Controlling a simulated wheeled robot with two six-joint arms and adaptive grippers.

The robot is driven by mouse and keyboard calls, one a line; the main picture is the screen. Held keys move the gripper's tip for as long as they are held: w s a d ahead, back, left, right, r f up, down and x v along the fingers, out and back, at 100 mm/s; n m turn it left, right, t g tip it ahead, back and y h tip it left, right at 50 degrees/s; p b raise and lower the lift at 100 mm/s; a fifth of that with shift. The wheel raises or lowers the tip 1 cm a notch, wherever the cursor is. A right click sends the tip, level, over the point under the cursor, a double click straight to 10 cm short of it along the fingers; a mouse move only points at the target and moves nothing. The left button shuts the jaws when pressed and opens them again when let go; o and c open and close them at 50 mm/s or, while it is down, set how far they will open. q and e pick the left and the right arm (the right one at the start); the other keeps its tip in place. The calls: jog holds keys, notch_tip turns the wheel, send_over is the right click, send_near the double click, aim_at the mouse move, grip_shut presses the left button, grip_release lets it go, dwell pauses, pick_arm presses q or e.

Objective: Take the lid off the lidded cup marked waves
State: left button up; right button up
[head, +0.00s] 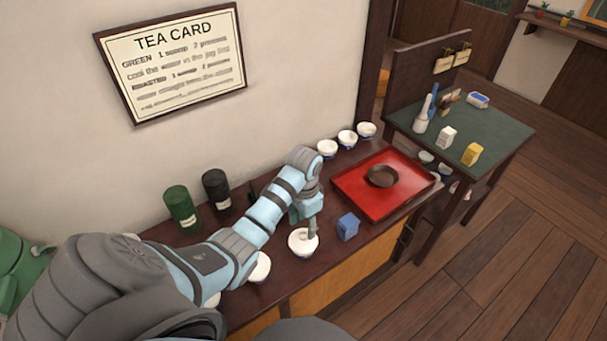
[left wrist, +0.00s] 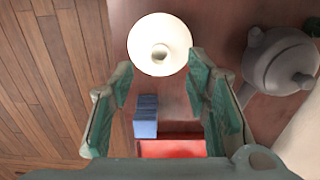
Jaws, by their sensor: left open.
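A white lidded cup (head: 302,246) stands on the dark counter below my left gripper (head: 311,222). In the left wrist view its round white lid (left wrist: 160,34) shows from above with a small knob in the middle. No wave mark can be made out on it. My left gripper is open, its two fingers (left wrist: 160,72) spread below the lid in that view, with nothing between them. The fingers partly overlap the cup in the head view; whether they touch it I cannot tell. My right gripper is not in view.
A blue box (head: 347,226) and a red tray (head: 362,203) with a brown dish (head: 382,176) lie right of the cup. Another white cup (head: 260,268) is at its left. Green (head: 181,208) and black (head: 215,190) canisters stand behind. A grey teapot (left wrist: 282,62) shows in the wrist view.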

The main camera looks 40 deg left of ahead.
aim_at(303, 235)
pick_arm(q)
notch_tip(303, 235, down, 4)
jog(key=shift+s+f+b, duration=0.15)
jog(key=shift+b, duration=0.25)
jog(key=shift+s, duration=0.1)
grip_shut()
